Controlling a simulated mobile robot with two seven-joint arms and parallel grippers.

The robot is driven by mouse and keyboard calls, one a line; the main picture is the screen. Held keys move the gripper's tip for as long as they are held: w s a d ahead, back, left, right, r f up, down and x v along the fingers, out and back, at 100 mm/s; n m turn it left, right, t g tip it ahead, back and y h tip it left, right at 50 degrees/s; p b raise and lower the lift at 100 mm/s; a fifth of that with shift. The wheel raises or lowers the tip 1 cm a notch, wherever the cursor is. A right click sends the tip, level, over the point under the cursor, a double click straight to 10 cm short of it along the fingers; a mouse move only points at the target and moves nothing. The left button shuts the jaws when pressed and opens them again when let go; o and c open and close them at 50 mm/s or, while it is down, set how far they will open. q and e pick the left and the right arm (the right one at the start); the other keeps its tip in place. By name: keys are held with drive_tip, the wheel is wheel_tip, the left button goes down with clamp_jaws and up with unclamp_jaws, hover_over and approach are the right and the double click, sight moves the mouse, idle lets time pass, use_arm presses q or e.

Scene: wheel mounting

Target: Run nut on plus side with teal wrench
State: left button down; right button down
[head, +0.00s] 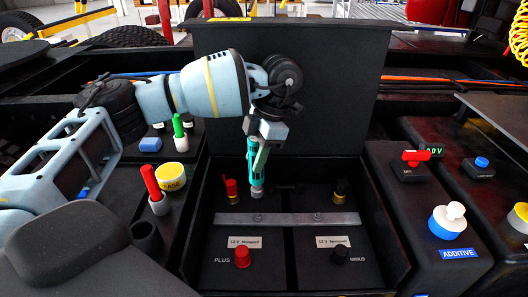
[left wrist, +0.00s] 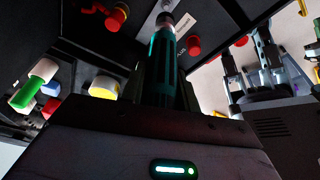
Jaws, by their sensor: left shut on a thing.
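My left gripper (head: 258,146) is shut on the teal wrench (head: 254,170) and holds it upright, tip down. In the head view the wrench tip appears just behind the metal bar (head: 288,219), on the PLUS side, beside the red-capped post (head: 231,188). A small round fastener (head: 257,217) shows on the bar below the tip; I cannot tell whether they touch. In the left wrist view the wrench (left wrist: 162,65) points away from me between the fingers. What seems to be my right gripper (left wrist: 268,70) shows at the right there; its jaws are unclear.
The battery box has an upright lid (head: 330,80) behind the wrench. A red knob (head: 242,257) and a black knob (head: 340,255) stand in front of the bar. A yellow BASE pot (head: 172,177) and a red-handled tool (head: 153,183) stand left; an ADDITIVE bottle (head: 447,221) stands right.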

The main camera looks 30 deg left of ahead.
sight(256, 175)
use_arm(q)
drive_tip(key=shift+w, duration=0.1)
idle(0.3)
drive_tip(key=shift+f, duration=1.95)
drive_tip(key=shift+f+b, duration=0.3)
drive_tip(key=shift+f, duration=0.65)
